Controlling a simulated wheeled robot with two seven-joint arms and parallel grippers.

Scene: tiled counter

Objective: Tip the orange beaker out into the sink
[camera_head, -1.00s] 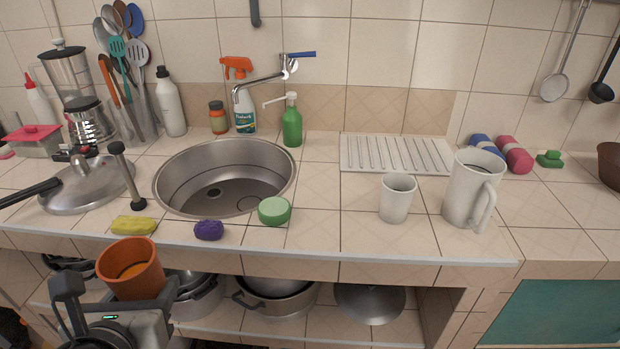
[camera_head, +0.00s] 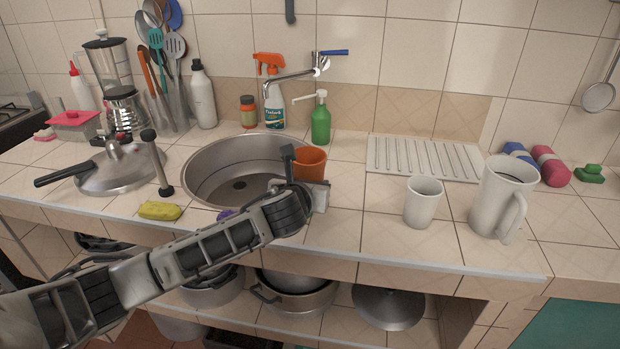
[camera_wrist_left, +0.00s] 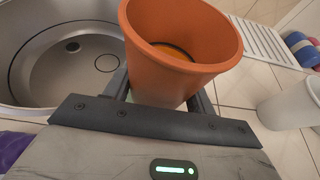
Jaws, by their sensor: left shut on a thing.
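The orange beaker (camera_head: 309,163) is held upright by my left gripper (camera_head: 302,178), at the right front rim of the sink in the head view. In the left wrist view the beaker (camera_wrist_left: 180,50) stands between the jaws, with a little orange-yellow content showing inside. The left gripper is shut on it. The round steel sink (camera_head: 205,172) is just left of the beaker; it also shows in the left wrist view (camera_wrist_left: 30,75). The beaker is beside the basin, not tilted over it. My right gripper is not in view.
A white cup (camera_head: 423,203) and a white jug (camera_head: 500,198) stand to the right. A green soap bottle (camera_head: 320,125) and the tap (camera_head: 300,74) are behind. A yellow sponge (camera_head: 160,211) and a partly hidden purple item (camera_head: 225,214) lie at the front edge.

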